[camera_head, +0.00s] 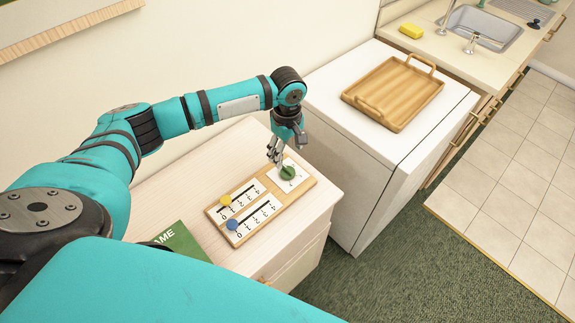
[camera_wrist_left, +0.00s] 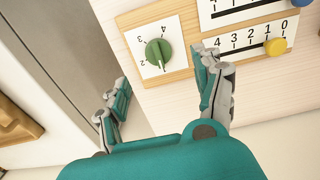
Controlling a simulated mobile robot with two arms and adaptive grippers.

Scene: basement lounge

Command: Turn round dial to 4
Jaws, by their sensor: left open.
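The round dial is a green knob (camera_head: 288,172) on a white numbered plate at the far end of a wooden board (camera_head: 309,183). In the left wrist view the green knob (camera_wrist_left: 158,52) has a raised ridge; a 4 shows above it. I cannot tell which number it points to. My left gripper (camera_head: 275,156) is at the dial's wall side, pointing down. In the wrist view its fingers (camera_wrist_left: 163,72) are spread, with the knob beyond and between them, not visibly gripped. My right gripper is out of view.
The board also has a yellow slider (camera_head: 225,200) and a blue slider (camera_head: 232,225). It lies on a pale wooden cabinet (camera_head: 180,193). A green book (camera_head: 184,243) lies near. A white appliance (camera_head: 335,95) with a wooden tray (camera_head: 390,88) stands to the right.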

